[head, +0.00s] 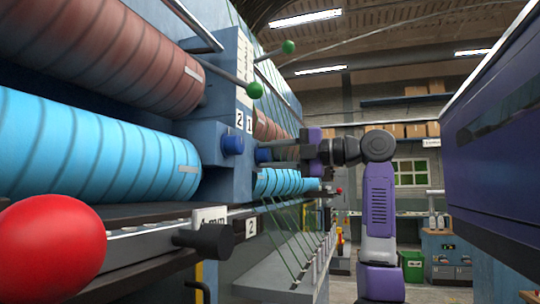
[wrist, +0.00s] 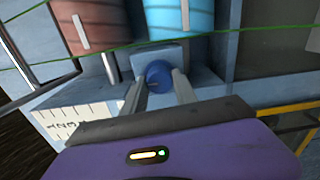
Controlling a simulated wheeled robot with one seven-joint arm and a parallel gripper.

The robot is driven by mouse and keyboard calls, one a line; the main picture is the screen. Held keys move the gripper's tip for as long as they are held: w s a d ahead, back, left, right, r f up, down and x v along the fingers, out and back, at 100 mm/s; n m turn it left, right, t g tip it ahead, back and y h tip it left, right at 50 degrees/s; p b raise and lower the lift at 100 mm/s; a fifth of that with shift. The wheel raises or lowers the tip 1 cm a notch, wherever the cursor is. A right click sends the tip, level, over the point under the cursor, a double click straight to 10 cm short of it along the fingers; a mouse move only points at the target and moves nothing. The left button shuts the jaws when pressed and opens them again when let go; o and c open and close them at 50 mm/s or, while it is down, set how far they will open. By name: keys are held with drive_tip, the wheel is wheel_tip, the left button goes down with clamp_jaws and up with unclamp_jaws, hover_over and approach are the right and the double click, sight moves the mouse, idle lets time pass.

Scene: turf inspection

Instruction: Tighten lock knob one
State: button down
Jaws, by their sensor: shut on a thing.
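A round blue lock knob (wrist: 158,75) sits on a pale blue block in the wrist view, between the two grey fingers of my gripper (wrist: 160,84). In the head view this knob (head: 263,155) shows on the far side of the blue machine post, beside a plate marked 1 (head: 249,123). My gripper (head: 280,147) reaches it from the right and is shut on it. The fingers partly hide the knob's sides. A second blue knob (head: 232,145) is on the near face of the post, below a plate marked 2 (head: 240,119).
Striped cyan (head: 95,145) and brown (head: 110,55) rollers fill the left. A large red ball knob (head: 50,250) and a black handle (head: 210,240) stand in front. Green cords run near my gripper.

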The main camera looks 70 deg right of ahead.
drive_tip(key=shift+r+n, duration=0.25)
drive_tip(key=shift+n, duration=0.25)
drive_tip(key=c, duration=1)
unclamp_jaws()
drive_tip(key=shift+f, duration=0.15)
drive_tip(key=shift+o, duration=0.2)
drive_tip(key=s+b, duration=0.2)
drive_tip(key=s, duration=0.6)
drive_tip(key=shift+d, duration=0.35)
